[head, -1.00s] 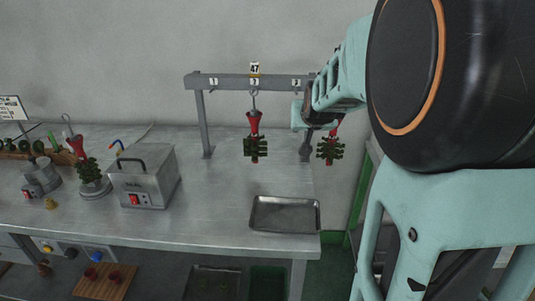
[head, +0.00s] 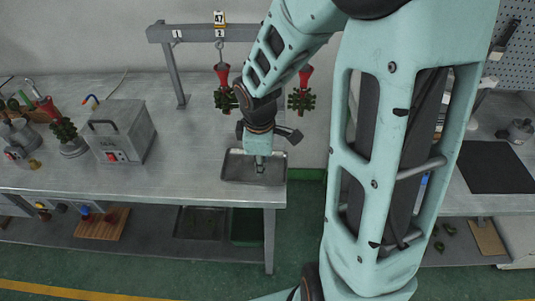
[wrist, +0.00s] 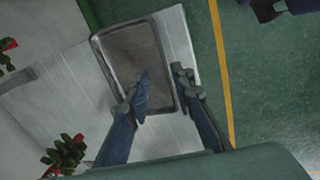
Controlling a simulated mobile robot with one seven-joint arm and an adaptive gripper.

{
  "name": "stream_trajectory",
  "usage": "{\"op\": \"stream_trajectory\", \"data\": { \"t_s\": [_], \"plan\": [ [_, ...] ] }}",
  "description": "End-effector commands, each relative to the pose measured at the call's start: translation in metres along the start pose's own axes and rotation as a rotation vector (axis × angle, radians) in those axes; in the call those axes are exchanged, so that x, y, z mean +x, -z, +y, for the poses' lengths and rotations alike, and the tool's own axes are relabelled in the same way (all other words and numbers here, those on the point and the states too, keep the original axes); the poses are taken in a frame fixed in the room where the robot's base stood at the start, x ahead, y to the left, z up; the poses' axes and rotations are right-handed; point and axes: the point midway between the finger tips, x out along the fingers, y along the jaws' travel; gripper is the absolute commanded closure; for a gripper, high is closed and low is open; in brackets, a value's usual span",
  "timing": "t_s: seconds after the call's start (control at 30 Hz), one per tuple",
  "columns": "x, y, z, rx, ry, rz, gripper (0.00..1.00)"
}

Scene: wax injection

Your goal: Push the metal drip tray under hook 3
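The metal drip tray (head: 235,172) is a shallow grey rectangle lying near the right end of the bench. In the wrist view, the tray (wrist: 125,60) shows close to the bench edge. My gripper (head: 260,166) points down over it. In the wrist view, my gripper (wrist: 160,85) is open, with one finger over the tray's inside and the other by its long rim. Whether either finger touches the tray I cannot tell. Hook 3 is hidden behind my arm. Red-and-green trees hang at hook 2 (head: 223,74) and farther right (head: 302,99).
A grey box with a handle (head: 122,132) stands left on the bench (head: 195,150). Another red-and-green tree (head: 64,130) stands on a round base beside it. The bench between box and tray is clear. A second bench with a black mat (head: 497,167) is at right.

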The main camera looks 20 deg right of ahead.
Motion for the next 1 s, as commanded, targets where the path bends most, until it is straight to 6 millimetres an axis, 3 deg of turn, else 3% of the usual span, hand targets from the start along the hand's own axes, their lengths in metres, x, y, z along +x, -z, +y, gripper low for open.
{"op": "stream_trajectory", "data": {
  "t_s": [0.47,1.0],
  "plan": [
    [0.005,0.000,-0.003,-0.014,0.006,-0.003,0.78],
    [0.090,0.000,-0.004,-0.014,0.008,-0.003,0.78]
  ]
}}
